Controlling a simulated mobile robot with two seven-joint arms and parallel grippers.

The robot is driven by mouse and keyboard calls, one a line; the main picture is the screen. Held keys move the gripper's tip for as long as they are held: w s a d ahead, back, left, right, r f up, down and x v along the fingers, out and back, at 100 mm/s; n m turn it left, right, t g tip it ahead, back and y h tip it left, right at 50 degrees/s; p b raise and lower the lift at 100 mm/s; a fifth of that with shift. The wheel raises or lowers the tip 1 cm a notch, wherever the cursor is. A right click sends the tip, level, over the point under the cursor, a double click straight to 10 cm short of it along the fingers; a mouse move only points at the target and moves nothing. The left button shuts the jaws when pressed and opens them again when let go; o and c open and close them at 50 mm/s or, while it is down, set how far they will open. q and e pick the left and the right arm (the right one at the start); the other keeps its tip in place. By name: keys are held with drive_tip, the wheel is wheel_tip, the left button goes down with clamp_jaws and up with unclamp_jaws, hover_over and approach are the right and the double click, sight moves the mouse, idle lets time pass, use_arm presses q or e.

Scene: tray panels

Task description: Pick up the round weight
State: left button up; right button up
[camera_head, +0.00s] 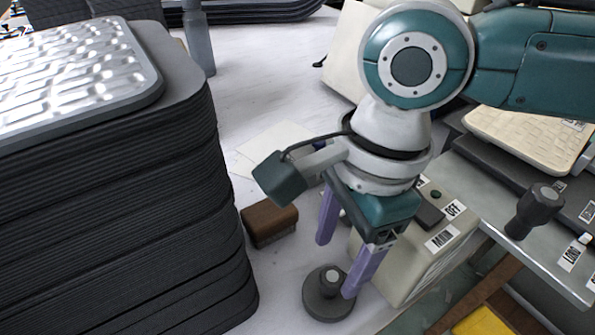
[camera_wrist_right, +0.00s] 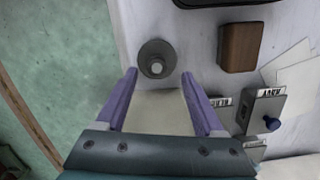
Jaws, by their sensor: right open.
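The round weight (camera_head: 317,303) is a dark grey disc with a lighter knob on top. It stands upright on the pale table, near the bottom of the head view. In the right wrist view it (camera_wrist_right: 150,53) lies just beyond the fingertips, roughly centred between them. My right gripper (camera_head: 336,268) points down with its two purple fingers spread apart; one finger partly overlaps the weight in the head view. In the right wrist view the gripper (camera_wrist_right: 159,73) is open with nothing held. Whether a finger touches the weight cannot be told. My left gripper is not in view.
A tall stack of dark panels (camera_head: 110,225) fills the left, topped by a metal tray (camera_head: 75,70). A brown block (camera_head: 270,222) lies behind the weight. A beige labelled box (camera_head: 420,268) stands close to the right finger. The table edge with floor (camera_wrist_right: 60,70) beyond is near the weight.

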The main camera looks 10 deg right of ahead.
sight(333, 276)
drive_tip(key=f, duration=0.1)
drive_tip(key=f+b, duration=0.1)
drive_tip(key=f, duration=0.3)
drive_tip(key=shift+s+a, duration=0.25)
drive_tip(key=shift+a, duration=0.05)
clamp_jaws()
idle(1.0)
